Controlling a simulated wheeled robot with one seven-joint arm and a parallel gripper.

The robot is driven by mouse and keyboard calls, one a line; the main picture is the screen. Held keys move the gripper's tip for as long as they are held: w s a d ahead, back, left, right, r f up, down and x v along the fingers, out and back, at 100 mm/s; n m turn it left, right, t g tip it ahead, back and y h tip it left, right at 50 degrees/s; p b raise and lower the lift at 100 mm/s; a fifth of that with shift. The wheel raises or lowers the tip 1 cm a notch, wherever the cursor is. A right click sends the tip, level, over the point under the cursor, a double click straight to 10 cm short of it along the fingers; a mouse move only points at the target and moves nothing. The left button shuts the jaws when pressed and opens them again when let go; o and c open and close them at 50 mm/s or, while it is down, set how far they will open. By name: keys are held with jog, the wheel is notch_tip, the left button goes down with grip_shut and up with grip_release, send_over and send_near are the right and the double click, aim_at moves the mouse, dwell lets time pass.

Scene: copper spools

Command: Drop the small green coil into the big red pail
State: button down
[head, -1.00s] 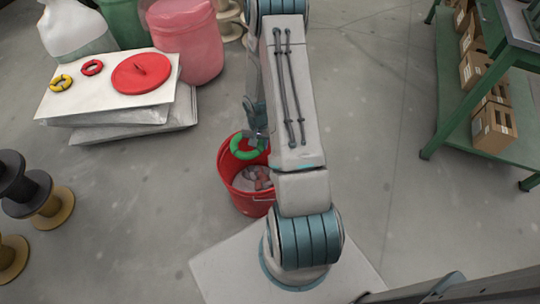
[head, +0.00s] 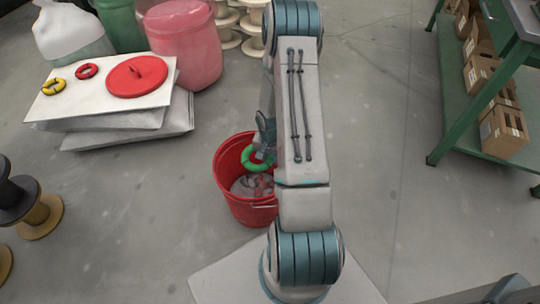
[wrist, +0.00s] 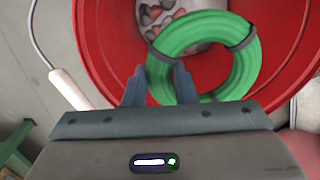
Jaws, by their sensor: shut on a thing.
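The small green coil (head: 250,160) is a ring with dark bands, and it shows large in the wrist view (wrist: 246,70). My gripper (wrist: 160,78) is shut on the left side of the coil's ring. It holds the coil over the big red pail (head: 228,190), whose red inner wall surrounds the coil in the wrist view (wrist: 100,45). In the head view my arm hides the pail's right side and part of the coil. Grey and reddish lumps lie in the bottom of the pail. The coil appears to be above them; the exact height is hard to tell.
A white board (head: 95,100) on stacked sacks holds a yellow coil (head: 54,87), a small red coil (head: 87,71) and a red lid (head: 137,76). A pink barrel (head: 185,50) stands behind. Spools (head: 38,215) stand at left, a green shelf (head: 450,120) at right.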

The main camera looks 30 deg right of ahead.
jog(key=shift+f, duration=0.3)
jog(key=c, duration=1.1)
grip_release()
notch_tip(320, 180, up, 14)
jog(key=p, duration=0.4)
jog(key=shift+f, duration=0.1)
